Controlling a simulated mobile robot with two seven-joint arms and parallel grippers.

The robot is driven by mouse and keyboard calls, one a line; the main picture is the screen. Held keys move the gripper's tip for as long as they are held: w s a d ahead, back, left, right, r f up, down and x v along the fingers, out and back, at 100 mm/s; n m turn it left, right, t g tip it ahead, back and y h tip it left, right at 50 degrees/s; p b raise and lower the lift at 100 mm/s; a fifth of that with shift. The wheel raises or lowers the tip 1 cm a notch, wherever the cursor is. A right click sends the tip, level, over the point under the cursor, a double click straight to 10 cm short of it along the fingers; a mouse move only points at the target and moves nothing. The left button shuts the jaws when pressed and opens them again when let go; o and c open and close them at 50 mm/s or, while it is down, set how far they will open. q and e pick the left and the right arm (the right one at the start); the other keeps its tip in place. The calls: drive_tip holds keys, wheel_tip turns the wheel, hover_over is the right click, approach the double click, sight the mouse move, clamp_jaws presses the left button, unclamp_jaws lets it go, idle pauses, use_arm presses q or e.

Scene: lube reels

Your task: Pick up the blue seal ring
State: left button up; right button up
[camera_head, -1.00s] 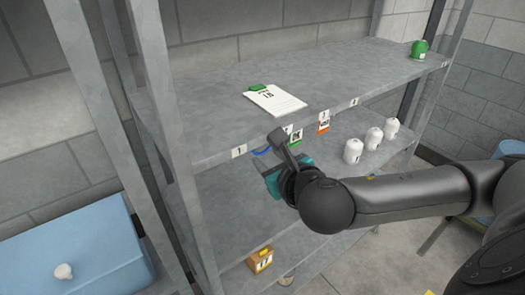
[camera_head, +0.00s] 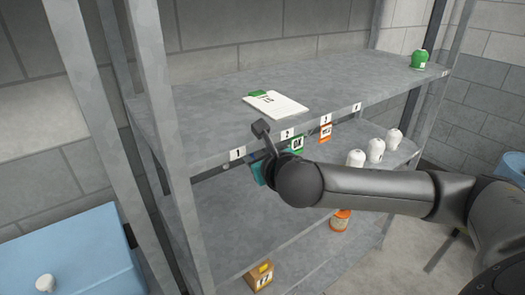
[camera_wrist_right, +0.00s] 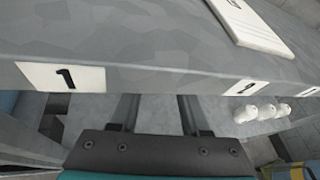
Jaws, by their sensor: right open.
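The blue seal ring is not visible in either current view; my right gripper and the shelf's front edge may hide it. My right gripper (camera_head: 264,136) is at the front edge of the upper shelf (camera_head: 215,115), between number label 1 (camera_head: 237,155) and label 2 (camera_head: 287,134). In the right wrist view, its two dark fingers (camera_wrist_right: 157,108) stand apart below the shelf edge, and nothing shows between them. Label 1 (camera_wrist_right: 62,77) is left of the fingers there. My left gripper is out of view.
A notepad (camera_head: 277,104) and green jar (camera_head: 419,60) are on top. White bottles (camera_head: 375,150), an orange jar (camera_head: 340,220) and a yellow box (camera_head: 260,275) stand lower. A blue box (camera_head: 75,250) is left.

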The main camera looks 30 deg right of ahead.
sight(252, 155)
drive_tip(key=shift+w+d+f, duration=0.2)
drive_tip(key=shift+w+f, duration=0.45)
drive_tip(key=shift+w+d+f, duration=0.15)
drive_tip(key=shift+w+f, duration=0.45)
drive_tip(key=shift+b+x, duration=0.3)
drive_tip(key=shift+x, duration=0.45)
drive_tip(key=shift+r, duration=0.1)
drive_tip(key=shift+c, duration=0.3)
clamp_jaws()
